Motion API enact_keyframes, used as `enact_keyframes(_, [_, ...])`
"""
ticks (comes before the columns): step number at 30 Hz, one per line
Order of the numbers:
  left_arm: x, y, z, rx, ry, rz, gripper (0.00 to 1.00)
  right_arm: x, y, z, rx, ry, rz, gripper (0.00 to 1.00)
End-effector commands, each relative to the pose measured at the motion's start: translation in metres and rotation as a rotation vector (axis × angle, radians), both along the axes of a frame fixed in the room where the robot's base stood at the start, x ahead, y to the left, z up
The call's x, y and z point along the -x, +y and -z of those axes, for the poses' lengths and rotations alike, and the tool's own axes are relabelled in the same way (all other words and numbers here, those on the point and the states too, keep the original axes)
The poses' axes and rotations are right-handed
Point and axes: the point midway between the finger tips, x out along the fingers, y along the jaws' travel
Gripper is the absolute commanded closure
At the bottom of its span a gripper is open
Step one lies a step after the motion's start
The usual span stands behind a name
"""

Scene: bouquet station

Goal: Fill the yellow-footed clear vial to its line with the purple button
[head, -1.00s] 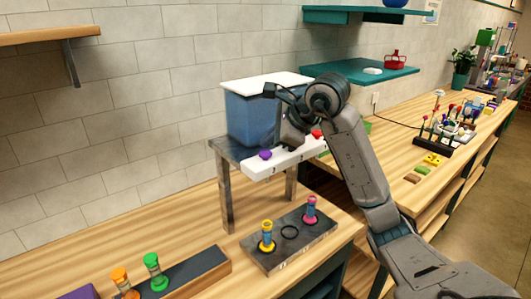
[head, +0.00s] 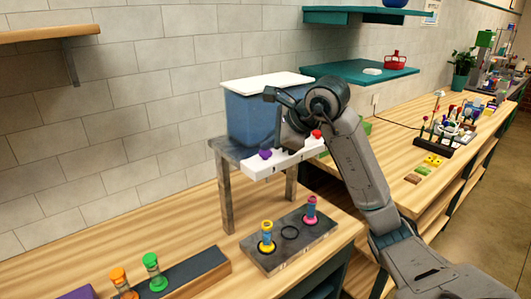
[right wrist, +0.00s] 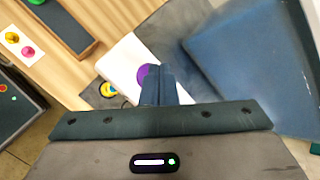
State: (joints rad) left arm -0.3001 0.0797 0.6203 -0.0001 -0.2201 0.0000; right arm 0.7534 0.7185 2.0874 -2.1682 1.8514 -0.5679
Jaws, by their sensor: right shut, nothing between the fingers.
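The yellow-footed vial (head: 266,237) stands upright in the metal rack (head: 268,261) below the dispenser; its fill line and level are too small to tell. The purple button (head: 265,154) sits on the left part of the white bar (head: 255,171) in front of the blue tank (head: 250,118). My right gripper (head: 279,148) is shut and empty at the bar, just right of the purple button. In the right wrist view its fingertips (right wrist: 158,72) overlap the right side of the purple button (right wrist: 143,75); contact cannot be told. My left gripper is not in view.
A pink-topped vial (head: 310,209) stands in the same rack, with an empty ring between. A red button (head: 317,133) is on the bar's right part. Orange (head: 119,276) and green (head: 151,260) vials stand at the front left.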

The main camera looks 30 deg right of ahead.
Motion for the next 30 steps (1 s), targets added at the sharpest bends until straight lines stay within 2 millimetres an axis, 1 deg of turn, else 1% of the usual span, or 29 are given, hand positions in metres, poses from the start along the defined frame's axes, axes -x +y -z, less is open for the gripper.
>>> enact_keyframes(23, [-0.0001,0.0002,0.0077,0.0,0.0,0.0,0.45,0.0001,0.0,0.0105,0.0,0.001,0.0,1.0])
enact_keyframes(30, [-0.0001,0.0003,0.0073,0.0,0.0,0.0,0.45,0.0001,0.0,0.0102,0.0,0.001,0.0,1.0])
